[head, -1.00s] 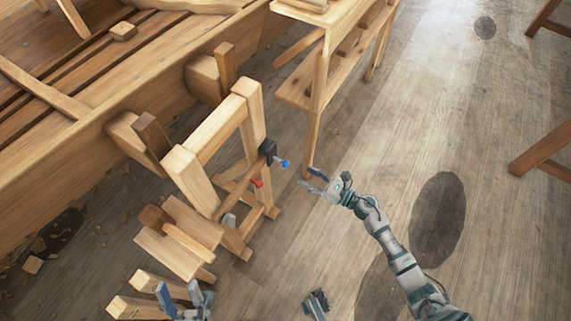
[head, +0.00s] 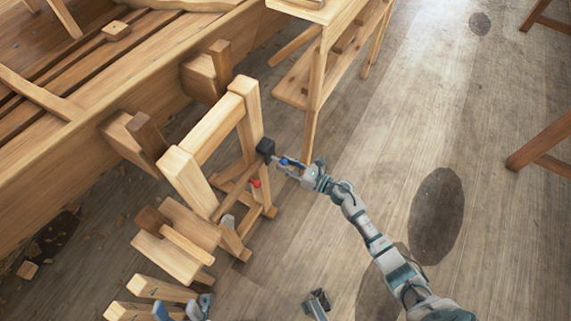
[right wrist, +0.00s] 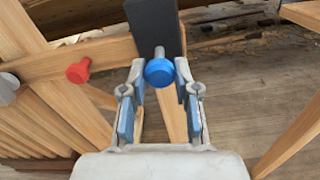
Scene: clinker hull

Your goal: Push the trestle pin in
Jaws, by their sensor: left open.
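The wooden trestle (head: 205,135) stands beside the hull, with a black block (head: 265,147) on its near post. A blue-headed pin (head: 283,161) sticks out of this block on a thin grey shank. In the right wrist view the blue head (right wrist: 159,72) is just beyond and between the tips of my right gripper (right wrist: 160,100). Its blue-padded fingers are apart, with a gap on each side of the head. In the head view my right gripper (head: 290,167) reaches in from the right. My left gripper (head: 182,308) is open at the bottom left, partly cut off.
A red knob (head: 255,183) and a grey knob (head: 228,221) are lower on the trestle; both show in the right wrist view. A wooden shelf bench (head: 315,85) stands behind. Wooden blocks (head: 175,250) lie at the lower left.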

